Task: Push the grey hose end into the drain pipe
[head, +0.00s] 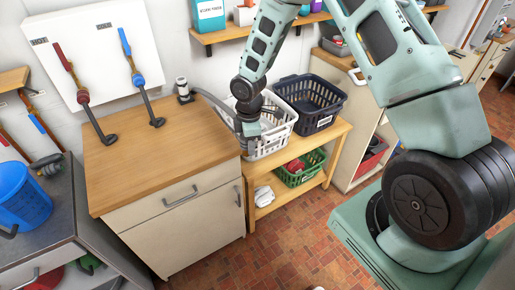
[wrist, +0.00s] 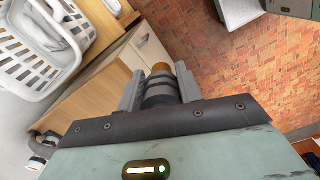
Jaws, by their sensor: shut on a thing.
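My gripper (wrist: 162,90) is shut on the dark grey ribbed hose end (wrist: 160,86). A brown-orange tip (wrist: 186,82) shows just beyond the hose end in the wrist view. In the head view my gripper (head: 249,128) hangs in front of the white basket, off the right edge of the wooden counter. The grey hose (head: 212,101) arcs from a white and black fitting (head: 184,89) at the back of the counter toward my gripper. The fitting also shows at lower left in the wrist view. I cannot make out the drain pipe with certainty in either view.
The wooden counter (head: 160,150) is mostly clear. Red and blue levers (head: 131,65) stand over its back. A white basket (head: 268,147) and a dark basket (head: 322,108) sit on the right-hand shelf. A blue bucket (head: 22,195) and a grey fitting (head: 47,164) are at left.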

